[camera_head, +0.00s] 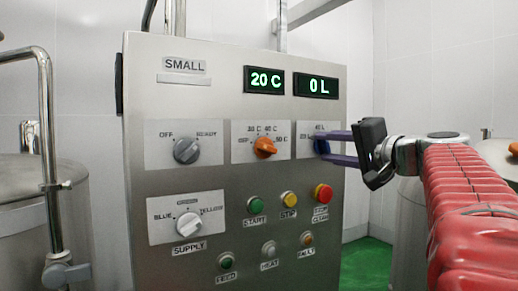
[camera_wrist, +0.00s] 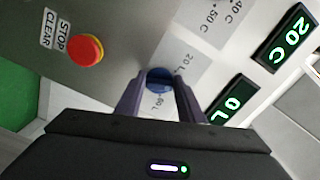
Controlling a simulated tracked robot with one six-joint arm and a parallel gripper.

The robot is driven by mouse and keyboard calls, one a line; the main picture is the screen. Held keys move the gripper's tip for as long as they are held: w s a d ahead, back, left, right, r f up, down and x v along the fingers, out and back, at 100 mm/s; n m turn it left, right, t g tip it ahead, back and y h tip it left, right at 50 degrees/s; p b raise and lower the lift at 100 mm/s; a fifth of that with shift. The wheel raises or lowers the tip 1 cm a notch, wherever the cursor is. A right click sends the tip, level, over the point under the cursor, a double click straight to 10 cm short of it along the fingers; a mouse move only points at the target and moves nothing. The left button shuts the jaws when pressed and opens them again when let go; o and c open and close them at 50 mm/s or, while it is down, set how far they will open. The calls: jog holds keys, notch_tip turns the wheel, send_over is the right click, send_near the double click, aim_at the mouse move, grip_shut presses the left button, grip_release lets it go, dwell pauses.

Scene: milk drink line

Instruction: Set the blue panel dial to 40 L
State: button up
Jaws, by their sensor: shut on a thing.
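The blue dial (camera_head: 321,146) sits at the upper right of the steel panel, under the green display (camera_head: 316,86) that reads 0 L. Labels 20 L and 40 L show beside it, partly covered by my gripper. My gripper (camera_head: 322,149) reaches in from the right, its purple fingers on either side of the dial and shut on it. In the wrist view the blue dial (camera_wrist: 159,78) is between the two fingertips (camera_wrist: 158,88). Which mark the dial points to cannot be told.
An orange dial (camera_head: 264,147) is left of the blue one, with a grey dial (camera_head: 186,150) further left. A red STOP CLEAR button (camera_head: 323,193), yellow button (camera_head: 289,199) and green START button (camera_head: 255,203) are below. A white supply dial (camera_head: 189,224) is lower left.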

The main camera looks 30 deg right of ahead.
jog(key=m, duration=0.4)
dwell(0.4)
jog(key=shift+d, duration=0.1)
jog(key=o, duration=1)
jog(key=s, duration=1.3)
jog(key=shift+s, duration=0.35)
jog(key=shift+d, duration=0.1)
